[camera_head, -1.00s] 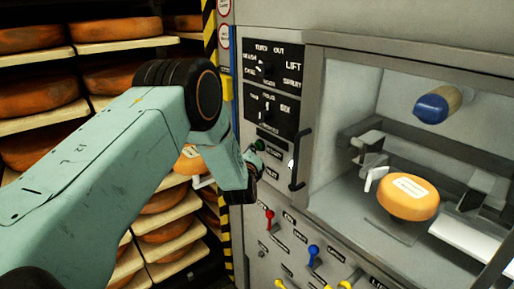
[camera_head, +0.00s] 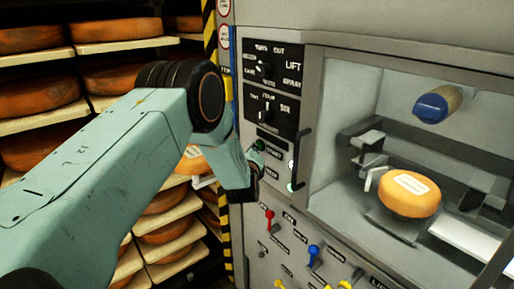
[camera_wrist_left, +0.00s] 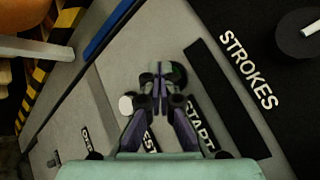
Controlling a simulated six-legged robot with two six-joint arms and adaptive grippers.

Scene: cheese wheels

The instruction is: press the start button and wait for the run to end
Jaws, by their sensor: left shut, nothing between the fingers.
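My left gripper (camera_head: 256,172) is shut and empty at the left part of the grey machine panel (camera_head: 253,218). In the left wrist view its closed fingertips (camera_wrist_left: 162,76) lie in front of the dark green start button (camera_wrist_left: 179,72), partly covering it; whether they touch cannot be told. The button also shows in the head view (camera_head: 259,145), just above the fingers. A START label (camera_wrist_left: 199,126) is nearby. An orange cheese wheel (camera_head: 410,201) with a white label sits inside the machine's chamber. A pale green lamp (camera_head: 292,187) shows near the handle's lower end. My right gripper is out of view.
A dark vertical handle (camera_head: 301,150) stands out right of the gripper. Red (camera_head: 269,214) and blue (camera_head: 314,250) levers project below. Shelves of cheese wheels (camera_head: 107,82) stand at the left. A white round button (camera_wrist_left: 126,104) is beside the fingers.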

